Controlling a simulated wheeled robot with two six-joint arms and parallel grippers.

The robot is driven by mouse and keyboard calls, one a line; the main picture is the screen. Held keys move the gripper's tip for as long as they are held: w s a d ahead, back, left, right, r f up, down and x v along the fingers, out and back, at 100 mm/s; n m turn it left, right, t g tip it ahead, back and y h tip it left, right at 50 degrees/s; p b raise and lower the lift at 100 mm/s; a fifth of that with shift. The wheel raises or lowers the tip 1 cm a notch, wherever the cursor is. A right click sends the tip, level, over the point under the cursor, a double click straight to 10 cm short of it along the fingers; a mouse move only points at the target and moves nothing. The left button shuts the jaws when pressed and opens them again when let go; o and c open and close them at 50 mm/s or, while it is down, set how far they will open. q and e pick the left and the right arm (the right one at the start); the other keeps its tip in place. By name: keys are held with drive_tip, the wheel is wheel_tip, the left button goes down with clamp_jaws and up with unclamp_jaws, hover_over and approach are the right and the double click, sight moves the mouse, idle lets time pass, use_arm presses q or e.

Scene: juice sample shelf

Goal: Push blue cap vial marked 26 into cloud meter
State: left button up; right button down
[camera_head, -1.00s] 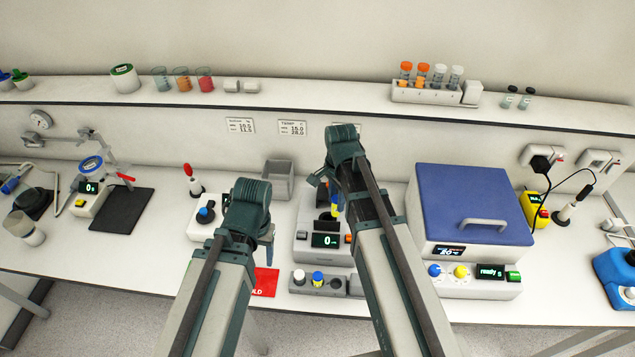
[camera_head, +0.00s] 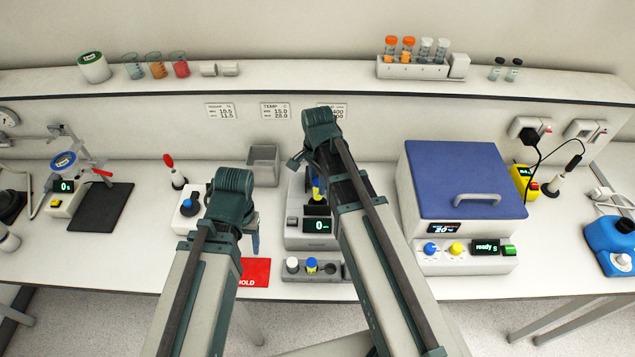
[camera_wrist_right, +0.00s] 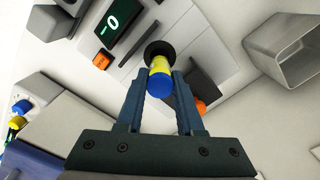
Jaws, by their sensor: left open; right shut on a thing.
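The cloud meter (camera_head: 297,240) stands mid-table with a lit display reading 0. In the right wrist view its dark round socket (camera_wrist_right: 158,49) is visible. My right gripper (camera_wrist_right: 160,92) is shut on a blue-capped vial (camera_wrist_right: 160,82) with a yellow band, its far end at the socket. I cannot tell how deep it sits. The vial shows partly behind my right arm in the head view (camera_head: 317,188). No number on it is legible. My left gripper (camera_head: 254,238) is open and empty, left of the meter, above the table.
A small rack (camera_head: 331,276) in front of the meter holds a white-capped and a blue-capped vial. A red mat (camera_head: 256,270) lies to its left. A blue-lidded box (camera_head: 465,180) stands right, a grey bin (camera_head: 263,170) behind.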

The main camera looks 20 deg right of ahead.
sight(318, 197)
drive_tip(key=shift+f+b, duration=0.7)
drive_tip(key=shift+f, duration=0.3)
drive_tip(key=shift+f+b, duration=2.4)
drive_tip(key=shift+r, duration=0.1)
drive_tip(key=shift+c, duration=2.3)
unclamp_jaws()
wheel_tip(318, 197, up, 14)
drive_tip(key=p, duration=1.4)
